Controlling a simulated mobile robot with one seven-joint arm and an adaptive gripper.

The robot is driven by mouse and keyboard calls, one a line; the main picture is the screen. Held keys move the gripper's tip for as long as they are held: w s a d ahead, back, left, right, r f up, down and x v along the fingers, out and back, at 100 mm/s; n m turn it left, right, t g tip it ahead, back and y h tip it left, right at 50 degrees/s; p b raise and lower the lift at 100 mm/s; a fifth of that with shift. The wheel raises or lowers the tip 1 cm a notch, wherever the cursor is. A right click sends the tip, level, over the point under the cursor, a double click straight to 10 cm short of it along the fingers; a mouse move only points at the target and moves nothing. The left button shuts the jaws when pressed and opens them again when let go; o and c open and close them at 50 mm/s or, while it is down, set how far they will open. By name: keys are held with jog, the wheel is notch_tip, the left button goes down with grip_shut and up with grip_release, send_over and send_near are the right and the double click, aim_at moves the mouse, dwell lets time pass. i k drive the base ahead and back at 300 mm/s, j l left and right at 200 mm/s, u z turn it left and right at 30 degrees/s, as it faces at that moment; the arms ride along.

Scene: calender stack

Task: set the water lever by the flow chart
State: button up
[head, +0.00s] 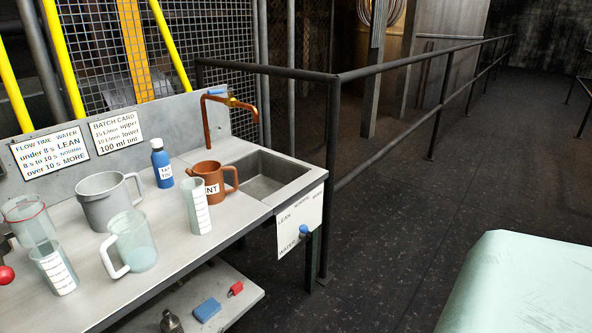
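The water lever shows as a blue knob (304,229) in front of a white plate (291,222) at the right end of the bench. The plate reads LEAN, NORMAL and a blurred third word along its top, and WATER at lower left. The knob is low on the plate, roughly under NORMAL; I cannot tell its exact setting. The flow chart (50,152) leans on the back panel at left. It reads under 8 s LEAN, 8 s to 10 s NORMAL, over 10 s MORE. My gripper is not in view.
A batch card (117,132) is beside the chart. The bench holds a grey pot (105,203), clear jug (133,243), blue bottle (161,165), brown mug (211,182) and graduated cylinder (196,208). A copper tap (208,120) overhangs the sink (265,178).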

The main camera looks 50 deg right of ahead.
aim_at(303, 228)
jog(key=l+z, duration=0.3)
jog(key=l, duration=0.5)
jog(key=i+l+z, duration=0.1)
jog(key=l+z, duration=0.25)
jog(key=l, duration=0.4)
jog(key=i+j, duration=0.4)
jog(key=i, duration=0.05)
